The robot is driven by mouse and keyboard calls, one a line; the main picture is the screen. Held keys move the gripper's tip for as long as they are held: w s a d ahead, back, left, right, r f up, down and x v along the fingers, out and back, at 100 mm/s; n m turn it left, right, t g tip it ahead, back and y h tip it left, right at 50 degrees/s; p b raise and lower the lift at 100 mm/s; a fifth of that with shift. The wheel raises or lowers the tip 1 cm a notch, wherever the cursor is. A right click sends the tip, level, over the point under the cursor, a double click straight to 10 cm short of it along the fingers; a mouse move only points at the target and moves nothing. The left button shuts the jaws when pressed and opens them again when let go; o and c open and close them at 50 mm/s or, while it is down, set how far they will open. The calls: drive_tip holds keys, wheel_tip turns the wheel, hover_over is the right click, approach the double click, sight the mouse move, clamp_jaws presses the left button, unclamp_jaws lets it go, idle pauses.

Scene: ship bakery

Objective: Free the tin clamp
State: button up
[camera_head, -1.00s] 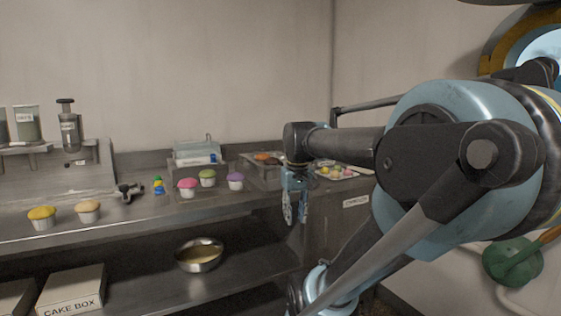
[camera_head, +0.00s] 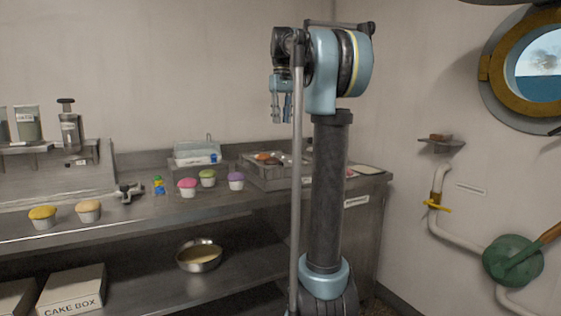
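A small dark clamp-like fitting (camera_head: 130,192) sits on the counter at left centre; I cannot tell for sure that it is the tin clamp. A grey metal tin (camera_head: 262,176) with brown and pale items in it stands at the counter's right part. My arm's upright link hides part of its right side. My gripper (camera_head: 282,108) hangs fingers down, high above the counter and the tin, touching nothing. Its two fingers look apart, with nothing between them.
Several cupcakes, including a yellow one (camera_head: 42,218) and a pink one (camera_head: 187,188), stand along the counter (camera_head: 150,222). A bowl (camera_head: 200,257) and a cake box (camera_head: 72,292) are on the shelf below.

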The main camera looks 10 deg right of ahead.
sight(281, 164)
drive_tip(key=f, duration=1.1)
drive_tip(key=w+f, duration=0.1)
drive_tip(key=f, duration=0.4)
drive_tip(key=shift+f, duration=0.3)
drive_tip(key=shift+c, duration=0.6)
clamp_jaws()
